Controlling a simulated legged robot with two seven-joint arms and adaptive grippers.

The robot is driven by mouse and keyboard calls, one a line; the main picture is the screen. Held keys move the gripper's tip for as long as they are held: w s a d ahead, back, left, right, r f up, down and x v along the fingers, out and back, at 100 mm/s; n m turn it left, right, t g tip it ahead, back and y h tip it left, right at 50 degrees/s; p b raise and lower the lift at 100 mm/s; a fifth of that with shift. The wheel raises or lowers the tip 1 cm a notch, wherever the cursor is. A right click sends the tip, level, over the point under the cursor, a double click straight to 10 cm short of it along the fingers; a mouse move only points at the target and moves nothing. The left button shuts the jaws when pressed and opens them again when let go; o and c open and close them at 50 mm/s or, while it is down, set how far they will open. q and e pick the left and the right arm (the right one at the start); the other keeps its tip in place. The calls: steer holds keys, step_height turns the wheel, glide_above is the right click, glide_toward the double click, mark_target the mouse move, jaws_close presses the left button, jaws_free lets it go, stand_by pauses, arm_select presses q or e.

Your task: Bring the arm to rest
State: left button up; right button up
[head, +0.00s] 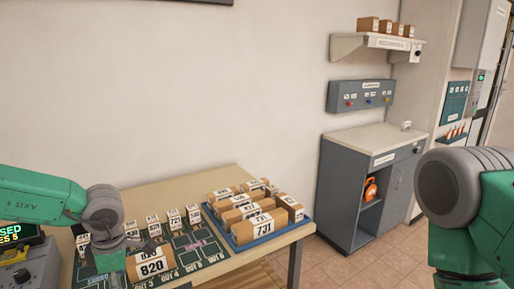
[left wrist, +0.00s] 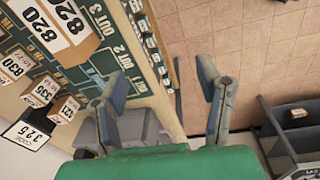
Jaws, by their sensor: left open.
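My left arm enters the head view from the left and bends down at a grey joint over the table. In the left wrist view my left gripper (left wrist: 165,92) is open, its two fingers wide apart with nothing between them. It hangs over the front table edge, with tiled floor beyond. A brown parcel labelled 820 (head: 152,264) lies on the green mat (head: 205,262), close to the arm; it also shows in the left wrist view (left wrist: 62,20). My right arm shows at the right edge of the head view; its gripper is out of view.
A blue tray (head: 262,238) holds several brown parcels, one labelled 731. Small numbered blocks (head: 173,219) stand along the mat. A control box (head: 15,272) stands at the left. A grey cabinet (head: 345,175) and wall shelf (head: 375,42) are at the right. Floor between table and cabinet is clear.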

arm_select(q)
steer(key=s+d+f+m+t+b, duration=0.1)
steer(key=s+f+m+b, duration=0.1)
steer(key=s+f+m, duration=0.4)
steer(key=s+d+f+m+t+y+b, duration=0.1)
steer(key=f+m+b, duration=0.15)
steer(key=f, duration=0.65)
steer(key=s+d+f+m+t+b, duration=0.1)
steer(key=s+f+m+b, duration=0.1)
steer(key=s+f+m, duration=0.35)
steer(key=s+f+m+g+h+b, duration=0.1)
steer(key=s+f+m+b, duration=0.1)
steer(key=s, duration=0.6)
steer(key=s+f+m+g+h+b, duration=0.1)
steer(key=s+f+m+b, duration=0.1)
steer(key=s+f+m, duration=0.3)
steer(key=s+m, duration=0.2)
steer(key=s, duration=0.1)
steer(key=shift+s+d+f+m+g, duration=0.2)
steer(key=shift+m+g, duration=0.1)
steer(key=shift+g, duration=0.1)
arm_select(e)
step_height(320, 180, down, 11)
steer(key=shift+w, duration=0.3)
